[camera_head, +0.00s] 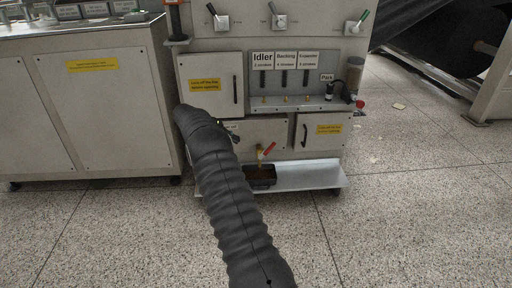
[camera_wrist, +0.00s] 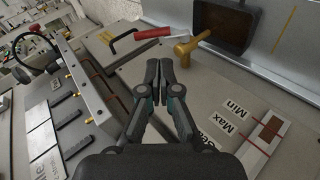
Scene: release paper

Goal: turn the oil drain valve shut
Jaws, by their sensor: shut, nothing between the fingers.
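The oil drain valve has a brass body (camera_wrist: 190,44) and a red lever (camera_wrist: 160,33) in the wrist view. In the head view the red lever (camera_head: 268,149) tilts up to the right above the brass outlet. A dark pan (camera_head: 261,177) holding brown oil sits below it, and the pan also shows in the wrist view (camera_wrist: 226,24). My gripper (camera_wrist: 160,66) is shut and empty, its tips apart from the lever and brass body in the picture.
The cabinet has a door with a black handle (camera_head: 304,134), a shelf with several brass fittings, and a Max/Min level gauge (camera_wrist: 270,128). A white ledge (camera_head: 310,174) runs under the pan. The speckled floor at right is mostly clear.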

